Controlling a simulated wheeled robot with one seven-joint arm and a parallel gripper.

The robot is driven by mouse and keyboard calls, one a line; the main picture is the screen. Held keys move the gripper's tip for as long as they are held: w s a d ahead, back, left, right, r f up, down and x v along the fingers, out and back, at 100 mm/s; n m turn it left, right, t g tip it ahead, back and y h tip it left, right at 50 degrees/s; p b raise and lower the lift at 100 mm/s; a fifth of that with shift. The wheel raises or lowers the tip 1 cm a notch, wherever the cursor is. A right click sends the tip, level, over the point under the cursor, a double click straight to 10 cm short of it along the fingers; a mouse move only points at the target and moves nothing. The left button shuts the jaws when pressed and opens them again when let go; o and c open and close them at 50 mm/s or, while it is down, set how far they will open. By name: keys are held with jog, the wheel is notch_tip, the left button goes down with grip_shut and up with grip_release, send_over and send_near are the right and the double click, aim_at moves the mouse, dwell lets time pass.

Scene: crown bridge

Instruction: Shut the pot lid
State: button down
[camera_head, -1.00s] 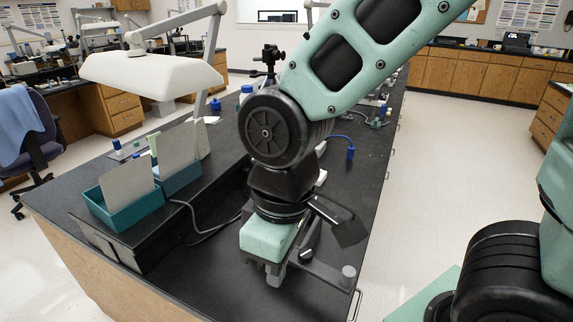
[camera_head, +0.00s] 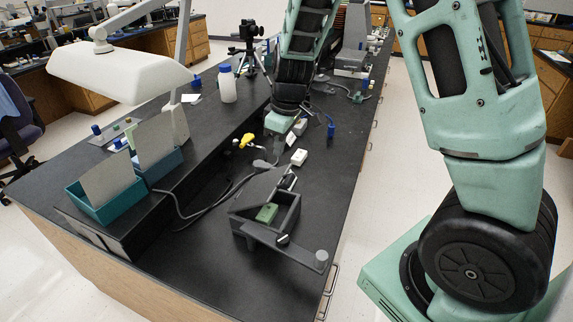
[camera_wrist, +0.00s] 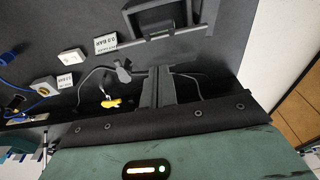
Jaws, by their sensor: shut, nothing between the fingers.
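The pot is a dark grey box (camera_head: 284,217) on the black bench, with its top open and a green block (camera_head: 267,213) inside. A grey panel (camera_head: 262,183) stands tilted at its far side and looks like the raised lid. A bar with a round knob (camera_head: 322,256) runs along the near side. In the wrist view part of the box's frame (camera_wrist: 128,22) shows at the top edge; the lid is not clear there. My gripper (camera_head: 275,152) is beyond the pot, apart from it. Its fingers (camera_wrist: 156,88) are together and empty in the wrist view.
A yellow fitting (camera_head: 246,140), a white block (camera_head: 299,157) and cables lie behind the pot. A raised shelf on the left carries teal bins (camera_head: 112,205) and a lamp (camera_head: 120,70).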

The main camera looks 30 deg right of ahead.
aim_at(286, 178)
notch_tip(286, 178, down, 4)
jog(key=shift+w+a+r, duration=0.1)
jog(key=shift+w+r, duration=0.05)
jog(key=shift+r, duration=0.1)
jog(key=shift+s+d+f, duration=0.3)
jog(key=shift+s+f, duration=0.2)
jog(key=shift+f, duration=0.2)
jog(key=shift+s+d+f, duration=0.25)
jog(key=shift+s+f, duration=0.2)
jog(key=shift+f, duration=0.25)
jog(key=shift+f, duration=0.1)
